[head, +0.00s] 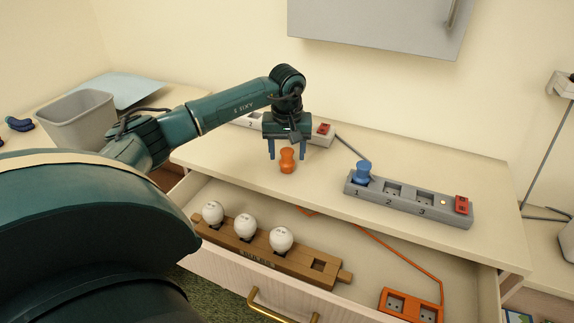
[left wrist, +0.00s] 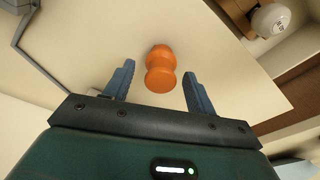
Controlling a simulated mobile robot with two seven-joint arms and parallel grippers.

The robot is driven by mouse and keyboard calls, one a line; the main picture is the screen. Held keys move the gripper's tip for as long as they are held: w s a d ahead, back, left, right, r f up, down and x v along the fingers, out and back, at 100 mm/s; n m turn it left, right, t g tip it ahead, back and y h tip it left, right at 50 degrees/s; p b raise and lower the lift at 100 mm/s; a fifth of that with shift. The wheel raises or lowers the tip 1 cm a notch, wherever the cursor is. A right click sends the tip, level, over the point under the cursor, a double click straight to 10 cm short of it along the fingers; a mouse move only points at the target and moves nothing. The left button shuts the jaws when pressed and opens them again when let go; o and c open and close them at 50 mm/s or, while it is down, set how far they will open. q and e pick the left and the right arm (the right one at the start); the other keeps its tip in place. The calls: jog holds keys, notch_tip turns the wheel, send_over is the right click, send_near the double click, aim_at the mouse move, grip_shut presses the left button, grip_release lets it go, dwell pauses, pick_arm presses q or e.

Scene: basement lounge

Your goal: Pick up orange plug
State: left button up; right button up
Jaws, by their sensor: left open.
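The orange plug (head: 287,161) stands on the cabinet top near its front edge. My left gripper (head: 288,157) is above and just behind it in the head view, pointing down with its blue fingers apart. In the left wrist view the orange plug (left wrist: 160,70) lies ahead of the gap between the two open fingertips (left wrist: 157,75), with no visible contact. The gripper is empty. My right gripper is in neither view.
A grey power strip (head: 410,200) holds a blue plug (head: 363,172) to the right. Another strip (head: 322,138) is partly hidden behind my gripper. The open drawer below holds a wooden bulb rack (head: 300,262) and an orange socket block (head: 411,306). A grey bin (head: 77,122) stands left.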

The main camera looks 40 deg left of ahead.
pick_arm(q)
jog(key=shift+w+a+f, duration=0.1)
jog(key=shift+f, duration=1.3)
jog(key=shift+c, duration=0.4)
jog(key=c, duration=0.9)
